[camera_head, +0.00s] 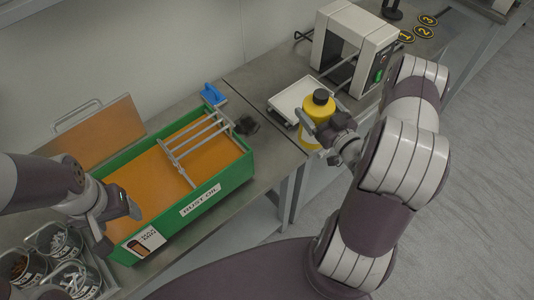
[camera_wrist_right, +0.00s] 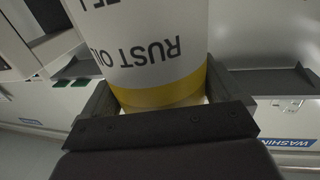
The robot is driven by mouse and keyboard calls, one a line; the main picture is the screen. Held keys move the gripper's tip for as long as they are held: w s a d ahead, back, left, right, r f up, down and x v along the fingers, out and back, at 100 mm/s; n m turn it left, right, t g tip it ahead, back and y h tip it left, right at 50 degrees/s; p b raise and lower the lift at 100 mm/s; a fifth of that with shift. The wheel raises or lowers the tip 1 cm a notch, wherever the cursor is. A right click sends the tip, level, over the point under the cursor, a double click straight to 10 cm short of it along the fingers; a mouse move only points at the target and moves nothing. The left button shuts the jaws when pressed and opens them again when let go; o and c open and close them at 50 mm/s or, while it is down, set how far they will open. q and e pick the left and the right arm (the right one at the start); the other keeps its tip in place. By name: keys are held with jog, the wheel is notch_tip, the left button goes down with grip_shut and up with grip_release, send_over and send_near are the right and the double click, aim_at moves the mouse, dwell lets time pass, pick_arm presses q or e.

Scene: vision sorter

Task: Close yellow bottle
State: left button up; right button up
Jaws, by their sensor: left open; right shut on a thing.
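The yellow bottle (camera_head: 316,110) stands roughly upright near the bench's front edge, beside a white tray. A black cap (camera_head: 321,97) sits on its top; how tightly it is seated cannot be told. My right gripper (camera_head: 323,132) is shut on the bottle's side. The right wrist view shows the bottle's white label with "RUST OIL" upside down and a yellow band (camera_wrist_right: 165,95) between the fingers. Whether the bottle touches the bench is hidden. My left gripper (camera_head: 116,222) is open and empty over the front left of the green bin.
The green bin (camera_head: 205,205) marked "RUST OIL" holds orange liquid and a metal rack. The white tray (camera_head: 294,97) lies behind the bottle, before a white machine (camera_head: 352,45). A blue item (camera_head: 213,94) lies behind the bin. Metal cups (camera_head: 50,240) stand at the lower left.

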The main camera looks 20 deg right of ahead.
jog(key=w+a+f+b, duration=0.5)
jog(key=a+f, duration=0.2)
jog(key=a, duration=0.3)
jog(key=shift+w+a, duration=0.35)
notch_tip(320, 180, down, 4)
jog(key=b, duration=0.3)
jog(key=shift+b, duration=0.3)
jog(key=shift+f, duration=0.1)
jog(key=o, duration=1.7)
